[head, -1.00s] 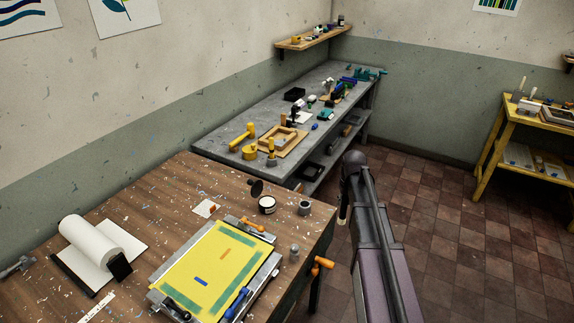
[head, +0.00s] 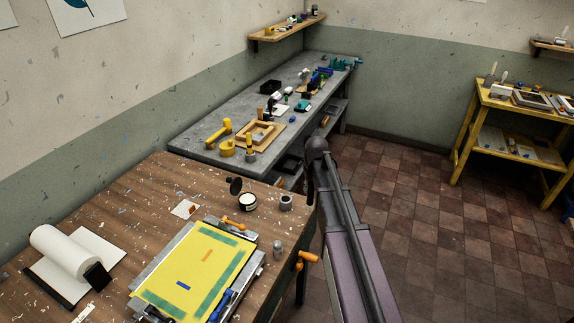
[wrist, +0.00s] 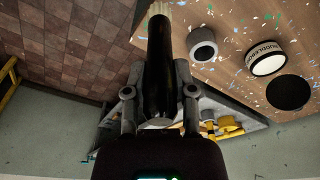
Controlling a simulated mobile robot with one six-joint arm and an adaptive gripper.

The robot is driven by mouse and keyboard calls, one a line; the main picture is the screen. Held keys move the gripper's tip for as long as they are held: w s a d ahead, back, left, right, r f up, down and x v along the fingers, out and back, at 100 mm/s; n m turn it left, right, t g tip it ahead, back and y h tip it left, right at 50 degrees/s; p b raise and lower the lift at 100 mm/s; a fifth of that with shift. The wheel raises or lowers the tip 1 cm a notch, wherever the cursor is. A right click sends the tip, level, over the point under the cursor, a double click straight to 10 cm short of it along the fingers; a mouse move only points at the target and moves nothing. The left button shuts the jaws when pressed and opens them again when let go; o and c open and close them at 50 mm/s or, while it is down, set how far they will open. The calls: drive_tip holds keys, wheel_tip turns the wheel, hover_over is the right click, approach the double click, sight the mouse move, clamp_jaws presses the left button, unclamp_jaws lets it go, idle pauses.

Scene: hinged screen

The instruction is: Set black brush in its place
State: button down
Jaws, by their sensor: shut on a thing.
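In the wrist view my gripper (wrist: 160,93) is shut on a black brush (wrist: 160,60), with a finger on either side of it. Its pale bristles are at the top edge of that view, pointing away from my palm. A small grey cup with a dark opening (wrist: 203,45) is beside the brush, apart from it. In the head view this cup (head: 286,202) stands near the right edge of the wooden table (head: 130,195). My arm reaches up just right of that table and largely hides the gripper and brush there.
An open white jar (head: 248,202) with a dark lid beside it stands left of the cup. A yellow screen (head: 190,275) in a hinged frame lies at the table's front. A grey bench (head: 195,140) with tools stands behind.

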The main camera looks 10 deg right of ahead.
drive_tip(key=w+a+r+n+p, duration=0.1)
drive_tip(key=w+a+r+p, duration=0.4)
drive_tip(key=w+a, duration=0.2)
drive_tip(key=shift+a+r, duration=0.25)
drive_tip(key=shift+a, duration=0.2)
drive_tip(key=shift+w+f, duration=0.1)
drive_tip(key=shift+f, duration=0.05)
drive_tip(key=shift+f+b, duration=2.15)
drive_tip(key=shift+b, duration=0.1)
drive_tip(key=shift+f+b, duration=2.45)
drive_tip(key=shift+c, duration=1.8)
unclamp_jaws()
